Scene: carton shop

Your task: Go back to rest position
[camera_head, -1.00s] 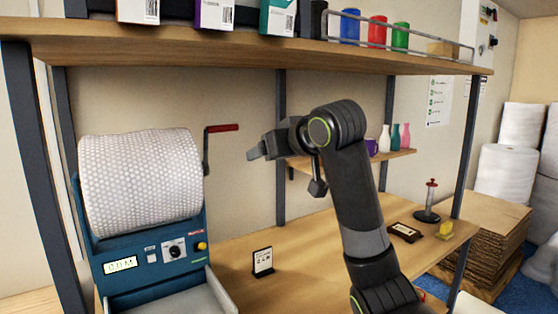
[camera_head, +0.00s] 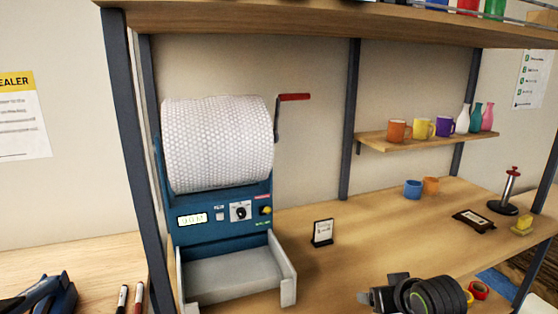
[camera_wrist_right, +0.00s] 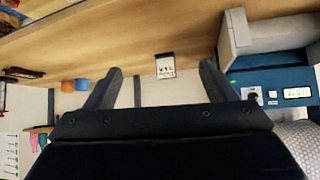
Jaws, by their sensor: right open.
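My right gripper (camera_head: 372,299) is low at the bottom edge of the head view, with my dark wrist beside it. In the right wrist view the same gripper (camera_wrist_right: 160,72) has its two fingers spread wide with nothing between them. A small white sign (camera_wrist_right: 165,66) shows beyond the fingers, apart from them. My left gripper is in neither view.
A bubble-wrap roll (camera_head: 218,143) sits on a blue dispenser (camera_head: 222,228) with a grey tray. The small sign (camera_head: 322,232) and two cups (camera_head: 413,189) stand on the wooden bench (camera_head: 370,235). Mugs (camera_head: 397,130) and vases line a small shelf (camera_head: 420,144).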

